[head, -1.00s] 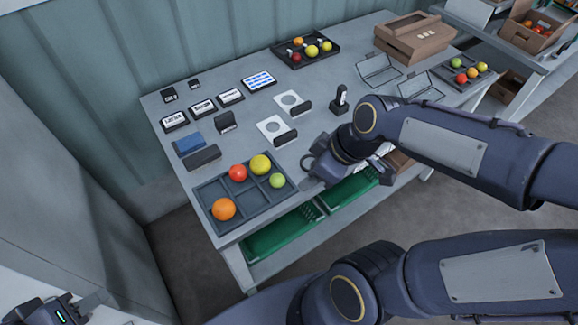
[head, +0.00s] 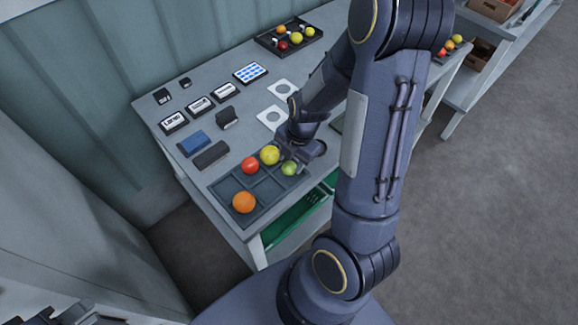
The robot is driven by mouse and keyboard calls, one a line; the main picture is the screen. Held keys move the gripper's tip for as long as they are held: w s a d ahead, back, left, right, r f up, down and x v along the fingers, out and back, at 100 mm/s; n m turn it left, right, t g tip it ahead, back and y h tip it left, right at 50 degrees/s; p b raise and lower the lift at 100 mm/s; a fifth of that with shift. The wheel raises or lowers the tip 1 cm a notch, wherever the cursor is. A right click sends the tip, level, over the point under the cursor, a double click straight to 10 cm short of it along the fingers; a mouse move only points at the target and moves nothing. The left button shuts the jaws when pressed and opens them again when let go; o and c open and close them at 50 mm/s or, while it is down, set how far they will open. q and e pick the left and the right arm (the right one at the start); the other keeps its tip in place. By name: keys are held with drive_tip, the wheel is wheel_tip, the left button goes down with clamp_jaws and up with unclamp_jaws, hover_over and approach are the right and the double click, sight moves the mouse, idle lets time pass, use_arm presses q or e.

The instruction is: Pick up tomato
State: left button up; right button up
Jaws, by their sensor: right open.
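A compartment tray (head: 268,192) sits at the table's front left corner with an orange tomato (head: 244,202), a red tomato (head: 250,165), a yellow tomato (head: 270,155) and a green tomato (head: 289,168) in it. My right gripper (head: 296,160) is open, low over the tray's right end, close beside the green tomato. Whether its fingers touch or straddle that tomato is not clear. My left gripper (head: 72,316) shows only partly at the bottom left corner, away from the table; its jaws cannot be made out.
A black tray (head: 268,43) of tomatoes stands at the back. Labelled boxes, a blue block (head: 193,143) and a dark block (head: 211,154) lie left of the gripper. A green crate (head: 295,224) is under the tabletop. My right arm hides the table's right part.

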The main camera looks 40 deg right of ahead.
wheel_tip(320, 180, down, 3)
drive_tip(key=shift+w+a+r, duration=0.1)
drive_tip(key=shift+w+r, duration=0.05)
drive_tip(key=c, duration=0.3)
drive_tip(key=shift+c, duration=0.2)
drive_tip(key=shift+r, duration=0.15)
